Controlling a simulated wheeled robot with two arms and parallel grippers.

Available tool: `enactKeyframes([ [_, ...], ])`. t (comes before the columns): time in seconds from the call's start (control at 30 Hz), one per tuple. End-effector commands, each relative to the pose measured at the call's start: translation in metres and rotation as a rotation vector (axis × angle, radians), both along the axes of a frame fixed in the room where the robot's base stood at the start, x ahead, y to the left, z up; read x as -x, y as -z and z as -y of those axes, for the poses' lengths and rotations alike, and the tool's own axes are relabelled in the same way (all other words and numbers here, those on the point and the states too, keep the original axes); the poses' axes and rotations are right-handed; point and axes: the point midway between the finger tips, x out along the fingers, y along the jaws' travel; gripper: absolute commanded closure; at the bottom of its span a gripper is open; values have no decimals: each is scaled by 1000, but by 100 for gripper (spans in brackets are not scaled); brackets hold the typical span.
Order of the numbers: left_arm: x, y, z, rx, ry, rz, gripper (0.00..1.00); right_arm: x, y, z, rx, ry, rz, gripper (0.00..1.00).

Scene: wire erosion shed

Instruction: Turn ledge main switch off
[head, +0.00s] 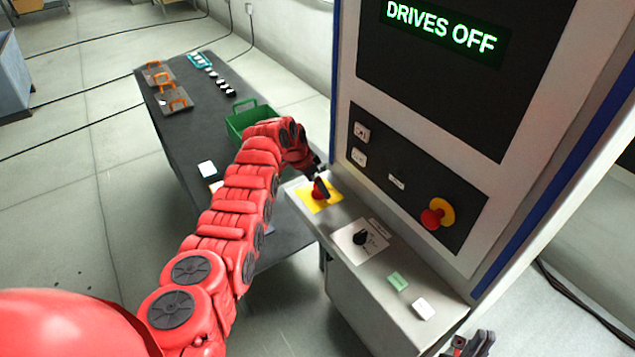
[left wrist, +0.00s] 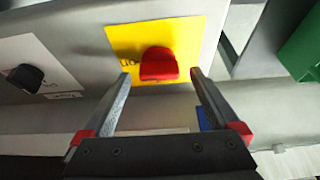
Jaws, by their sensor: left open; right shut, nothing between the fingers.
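The ledge main switch (head: 320,188) is a red rotary knob on a yellow plate (head: 313,205) at the far end of the grey ledge. In the left wrist view the red knob (left wrist: 158,66) shows on its yellow plate (left wrist: 130,42), with lettering beside it. My left gripper (left wrist: 160,76) is open, its fingertips on either side of the knob's near edge; contact is not visible. In the head view the left gripper (head: 316,168) is small and partly hidden at the switch. My right gripper (head: 472,343) is shut and empty at the bottom edge, away from the ledge.
On the ledge are a black knob (head: 361,237), a green label (head: 397,281) and a white label (head: 424,307). The cabinet panel has a red emergency knob (head: 433,217); its display (head: 440,28) reads DRIVES OFF. A dark table (head: 187,125) with a green crate (head: 238,121) stands left.

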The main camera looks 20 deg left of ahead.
Motion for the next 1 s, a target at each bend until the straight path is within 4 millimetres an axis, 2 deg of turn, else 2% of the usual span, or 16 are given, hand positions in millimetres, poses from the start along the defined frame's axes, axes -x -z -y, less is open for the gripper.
enactKeyframes([
  [0.17,-1,7,2,0,-1,-2,5,0,-4,0,0,0,0,100],
  [0.53,-2,9,2,0,-1,0,5,0,-4,0,0,0,0,100],
  [0.57,-2,9,2,0,-1,0,9,0,-4,0,0,0,0,100],
  [1.0,-2,9,2,-1,-1,0,88,0,-4,0,0,0,0,100],
])
